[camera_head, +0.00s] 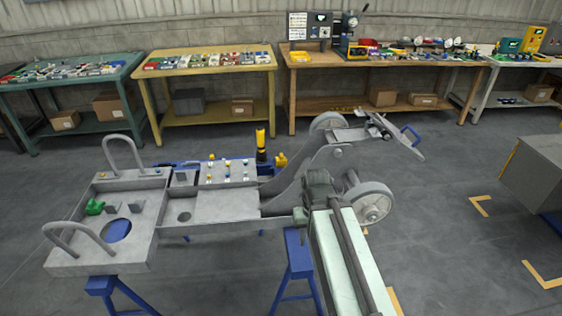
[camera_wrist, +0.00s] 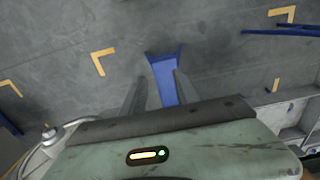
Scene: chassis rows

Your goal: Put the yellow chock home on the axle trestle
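Two yellow things show behind the grey chassis in the head view: a tall yellow and black post (camera_head: 261,140) and a small yellow piece (camera_head: 281,160) beside it. I cannot tell whether either is the chock. A blue trestle (camera_head: 297,258) stands under the chassis near my arm; I cannot tell whether it is the axle trestle. In the wrist view, my gripper (camera_wrist: 158,88) has its two grey fingers apart. A blue trestle part (camera_wrist: 165,78) shows beyond and between them, with nothing held. The fingertips cannot be made out in the head view.
The grey chassis (camera_head: 225,205) carries loop handles, a green piece (camera_head: 95,207) and a wheel (camera_head: 371,203). Workbenches with parts line the back wall. A grey cabinet (camera_head: 540,172) stands at right. The floor between has yellow corner marks and is otherwise clear.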

